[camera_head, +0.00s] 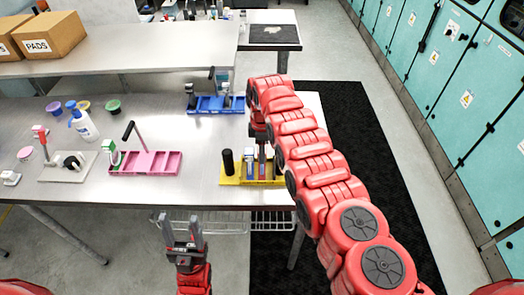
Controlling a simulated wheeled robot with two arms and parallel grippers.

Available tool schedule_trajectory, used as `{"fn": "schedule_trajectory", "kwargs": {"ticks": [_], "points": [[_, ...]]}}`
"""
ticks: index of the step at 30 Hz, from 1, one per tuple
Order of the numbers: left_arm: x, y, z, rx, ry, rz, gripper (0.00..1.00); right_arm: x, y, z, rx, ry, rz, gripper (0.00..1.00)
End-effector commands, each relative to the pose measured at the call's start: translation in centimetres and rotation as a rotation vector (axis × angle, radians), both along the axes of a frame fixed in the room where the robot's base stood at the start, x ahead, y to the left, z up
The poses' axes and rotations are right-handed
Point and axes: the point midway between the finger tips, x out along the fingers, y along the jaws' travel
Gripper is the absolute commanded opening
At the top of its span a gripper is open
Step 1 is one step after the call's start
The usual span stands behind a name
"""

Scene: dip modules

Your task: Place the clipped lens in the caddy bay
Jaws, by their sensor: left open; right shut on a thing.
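My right gripper (262,172) reaches down over the yellow caddy (232,181) near the table's front edge. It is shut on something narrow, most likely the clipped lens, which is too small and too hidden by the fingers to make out. The yellow caddy has a black upright cylinder (228,162) at its left end and a pale upright part (250,160) beside my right gripper. The caddy's right part is partly hidden by my arm and gripper. My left gripper (182,232) is open and empty, in front of the table's front edge.
A pink caddy (166,163) with a dark-handled tool stands to the left, and a blue caddy (214,104) behind. A white bottle (84,125), several small tubs and a grey plate (66,172) stand at the left. The table between the caddies is clear.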

Motion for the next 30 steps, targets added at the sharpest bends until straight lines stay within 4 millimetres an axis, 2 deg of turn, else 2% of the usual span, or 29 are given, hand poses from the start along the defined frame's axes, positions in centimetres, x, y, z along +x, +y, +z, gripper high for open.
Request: {"fn": "schedule_trajectory", "kwargs": {"ticks": [5, 6, 10, 24, 30], "points": [[0.0, 0.0, -0.6, 0.0, 0.0, 0.0, 0.59, 0.0, 0.0, -0.5, 0.0, 0.0, -0.001, 0.0], [0.0, 0.0, -0.4, 0.0, 0.0, 0.0, 0.59, 0.0, 0.0, -0.3, 0.0, 0.0, 0.0, 0.51], [0.0, 0.0, -0.3, 0.0, 0.0, 0.0, 0.59, 0.0, 0.0, -0.3, 0.0, 0.001, 0.0, 0.74], [0.0, 0.0, -0.1, 0.0, 0.0, 0.0, 0.59, 0.1, 0.0, 0.3, 0.0, -0.001, -0.001, 0.74], [0.0, 0.0, -0.7, 0.0, 0.0, 0.0, 0.59, 0.2, -0.1, 2.5, 0.002, -0.006, -0.002, 0.74]]}}
